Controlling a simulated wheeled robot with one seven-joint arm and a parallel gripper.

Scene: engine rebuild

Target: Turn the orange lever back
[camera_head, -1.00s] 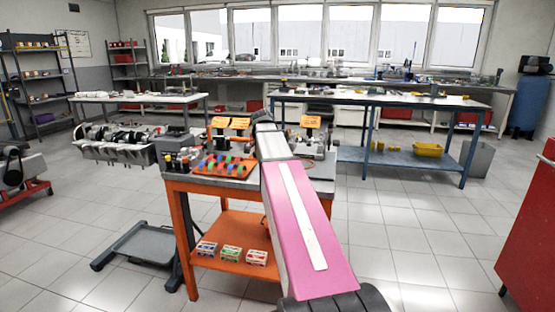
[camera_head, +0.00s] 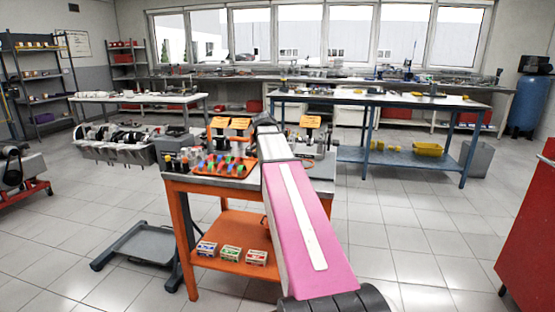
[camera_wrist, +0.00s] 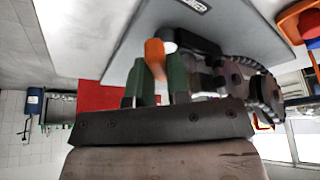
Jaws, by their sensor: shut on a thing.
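In the wrist view, the orange lever (camera_wrist: 155,57) stands between the two green fingers of my gripper (camera_wrist: 156,80), which is shut on it. A pale round end shows beside the lever's tip. Just right of the fingers is a dark mechanism (camera_wrist: 240,82) with round, ribbed parts. The lever's lower part is hidden by my fingers and the gripper body. In the head view, my own pink and white arm reaches over the orange workbench (camera_head: 181,214) and hides the gripper and the lever.
A tray of coloured parts (camera_head: 222,166) sits on the bench left of my arm. Small boxes (camera_head: 230,254) stand on its lower shelf. A grey stand (camera_head: 150,243) is on the floor to the left. A red cabinet (camera_head: 530,230) is at the right edge. Floor between is clear.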

